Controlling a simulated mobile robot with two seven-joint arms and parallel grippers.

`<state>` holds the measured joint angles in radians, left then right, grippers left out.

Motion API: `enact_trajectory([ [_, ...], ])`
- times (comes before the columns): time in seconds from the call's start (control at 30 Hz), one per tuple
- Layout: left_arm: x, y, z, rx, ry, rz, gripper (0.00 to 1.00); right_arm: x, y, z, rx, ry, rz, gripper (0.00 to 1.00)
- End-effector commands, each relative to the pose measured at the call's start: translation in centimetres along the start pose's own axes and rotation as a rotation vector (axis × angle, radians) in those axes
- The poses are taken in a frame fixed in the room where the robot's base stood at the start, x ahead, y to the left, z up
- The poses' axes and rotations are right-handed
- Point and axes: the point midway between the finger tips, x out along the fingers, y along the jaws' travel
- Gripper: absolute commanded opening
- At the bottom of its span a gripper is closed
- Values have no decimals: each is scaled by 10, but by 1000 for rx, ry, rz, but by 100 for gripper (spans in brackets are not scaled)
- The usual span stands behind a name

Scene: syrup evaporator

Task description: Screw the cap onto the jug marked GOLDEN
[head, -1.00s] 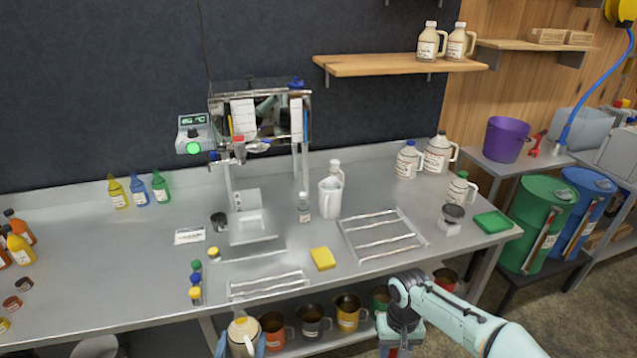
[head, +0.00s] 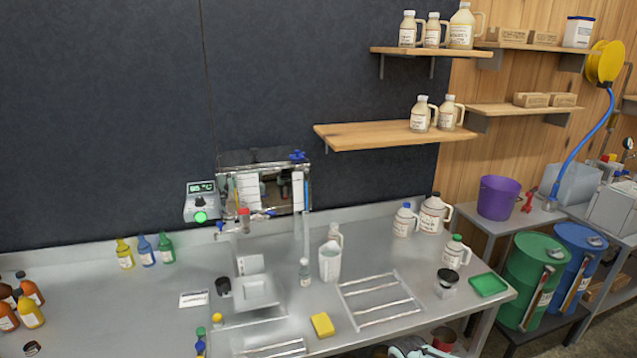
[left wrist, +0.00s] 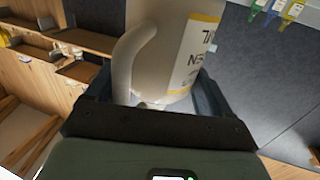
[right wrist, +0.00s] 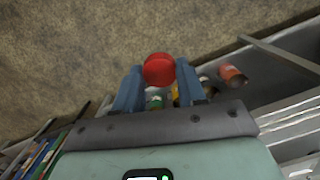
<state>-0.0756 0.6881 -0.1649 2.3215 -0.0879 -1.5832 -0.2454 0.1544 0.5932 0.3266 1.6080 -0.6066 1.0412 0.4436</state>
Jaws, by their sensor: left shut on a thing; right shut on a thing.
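In the left wrist view my left gripper (left wrist: 152,98) is shut on a cream jug (left wrist: 150,45) with a looped handle. The jug's yellow-edged label (left wrist: 197,50) is turned and partly cut off; letters ending in "EN" show. The jug's mouth is out of view. In the right wrist view my right gripper (right wrist: 160,82) is shut on a round red cap (right wrist: 159,69), held at its fingertips.
Several other jugs stand at the back right and on wall shelves. A green drum (head: 535,280) stands right of the bench.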

Motion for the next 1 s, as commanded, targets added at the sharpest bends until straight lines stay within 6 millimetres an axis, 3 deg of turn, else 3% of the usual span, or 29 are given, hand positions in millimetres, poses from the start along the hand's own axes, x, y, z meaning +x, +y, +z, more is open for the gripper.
enact_trajectory([
  [0.3, 1, 1, -2, 0, 7, 4, 22, -1, 0, 0, -1, 1, 0, 12],
  [0.47, 3, 14, 2, 0, 8, 70, 22, -1, 0, 0, -1, 1, 0, 12],
  [1.0, 19, 120, 31, 0, 14, 621, 22, -1, 0, 0, -1, 1, 0, 12],
])
